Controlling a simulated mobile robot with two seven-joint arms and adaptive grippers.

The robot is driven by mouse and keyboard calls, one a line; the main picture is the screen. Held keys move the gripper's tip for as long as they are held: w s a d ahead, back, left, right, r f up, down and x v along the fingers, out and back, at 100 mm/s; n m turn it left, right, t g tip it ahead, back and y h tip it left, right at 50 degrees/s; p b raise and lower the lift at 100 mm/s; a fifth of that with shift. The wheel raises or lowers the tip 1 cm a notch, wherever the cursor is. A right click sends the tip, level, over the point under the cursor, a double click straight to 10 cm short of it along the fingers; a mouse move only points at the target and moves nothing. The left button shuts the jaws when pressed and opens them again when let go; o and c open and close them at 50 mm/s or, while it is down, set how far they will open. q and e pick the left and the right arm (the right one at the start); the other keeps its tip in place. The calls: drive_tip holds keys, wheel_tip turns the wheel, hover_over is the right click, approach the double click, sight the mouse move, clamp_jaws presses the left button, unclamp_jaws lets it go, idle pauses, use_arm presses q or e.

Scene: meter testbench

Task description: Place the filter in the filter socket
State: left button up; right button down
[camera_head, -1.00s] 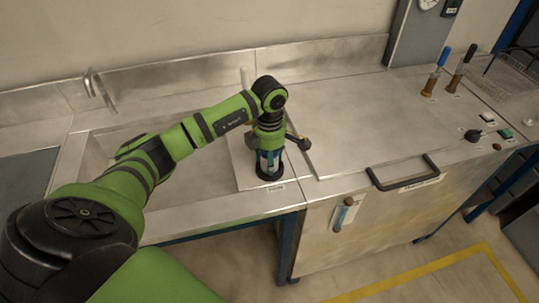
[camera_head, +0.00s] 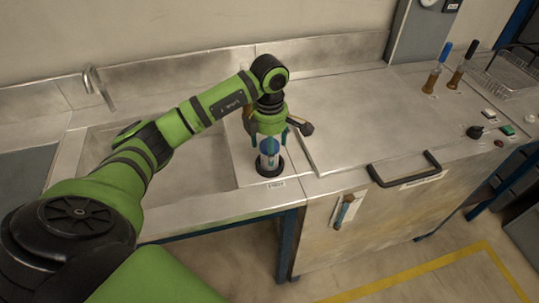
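The filter (camera_head: 269,157), a short cylinder with white and blue parts, stands upright at the black round filter socket (camera_head: 270,171) on the steel counter. Its lower end is at the ring; how deep it sits cannot be seen. My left gripper (camera_head: 269,143) points down from above, around the filter's top. Its fingers look spread to either side of the filter, with the upper end partly hidden. My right gripper is not in view.
A sink with a tap (camera_head: 98,88) lies left of the socket. A steel cabinet with a black handle (camera_head: 405,172) stands to the right, with a small bottle-like item (camera_head: 344,212) on its front.

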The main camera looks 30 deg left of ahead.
use_arm(q)
wheel_tip(320, 180, up, 7)
drive_tip(key=shift+r+b, duration=0.1)
drive_tip(key=shift+b, duration=0.65)
drive_tip(key=shift+r, duration=0.7)
